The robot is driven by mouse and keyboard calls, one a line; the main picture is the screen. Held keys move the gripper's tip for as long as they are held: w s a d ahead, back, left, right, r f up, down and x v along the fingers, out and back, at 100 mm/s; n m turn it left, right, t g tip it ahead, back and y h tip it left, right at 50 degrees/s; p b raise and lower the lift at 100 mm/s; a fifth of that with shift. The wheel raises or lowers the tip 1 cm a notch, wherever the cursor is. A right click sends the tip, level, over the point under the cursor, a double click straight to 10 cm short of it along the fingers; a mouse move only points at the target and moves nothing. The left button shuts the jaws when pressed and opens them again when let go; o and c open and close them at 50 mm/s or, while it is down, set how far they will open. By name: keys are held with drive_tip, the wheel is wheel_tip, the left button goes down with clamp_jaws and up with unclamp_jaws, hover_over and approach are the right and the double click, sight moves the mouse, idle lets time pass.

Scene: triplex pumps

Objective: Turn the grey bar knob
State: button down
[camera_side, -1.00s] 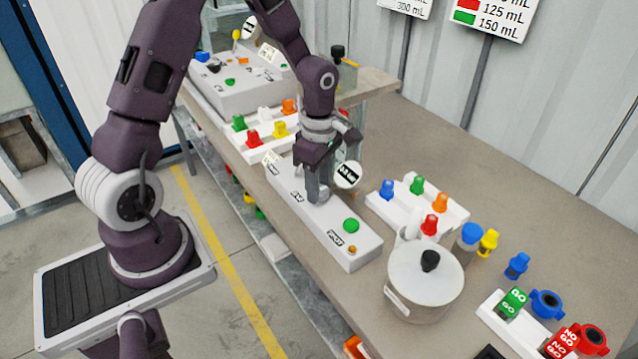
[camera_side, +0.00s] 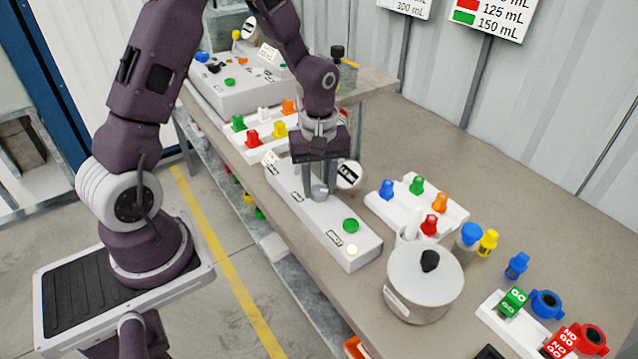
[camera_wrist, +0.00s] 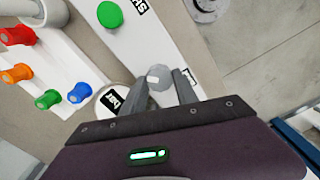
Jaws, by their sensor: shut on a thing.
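The grey bar knob (camera_wrist: 158,76) sits on the white control box (camera_side: 346,243). In the wrist view it stands between my two fingers. In the side view it shows only in part, low between the fingers. My gripper (camera_side: 319,188) points straight down over the box and is shut on the knob. On the same box are a green button (camera_side: 351,225), also in the wrist view (camera_wrist: 110,14), and a small lamp (camera_side: 352,250) that glows pale yellow-white. A round white dial with a black label (camera_side: 349,174) stands beside the gripper.
A white rack with coloured caps (camera_side: 400,212) stands right of the box. A white pot with a black knob (camera_side: 425,285) is close to the box's near end. Another capped rack (camera_side: 262,148) lies behind.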

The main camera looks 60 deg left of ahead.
drive_tip(key=m, duration=0.4)
drive_tip(key=shift+m, duration=0.3)
drive_tip(key=m, duration=0.3)
drive_tip(key=shift+w+m, duration=0.1)
drive_tip(key=shift+m, duration=0.3)
drive_tip(key=m, duration=0.4)
drive_tip(key=shift+d, duration=0.1)
drive_tip(key=m, duration=1.7)
drive_tip(key=shift+d+m, duration=0.1)
drive_tip(key=shift+m, duration=0.2)
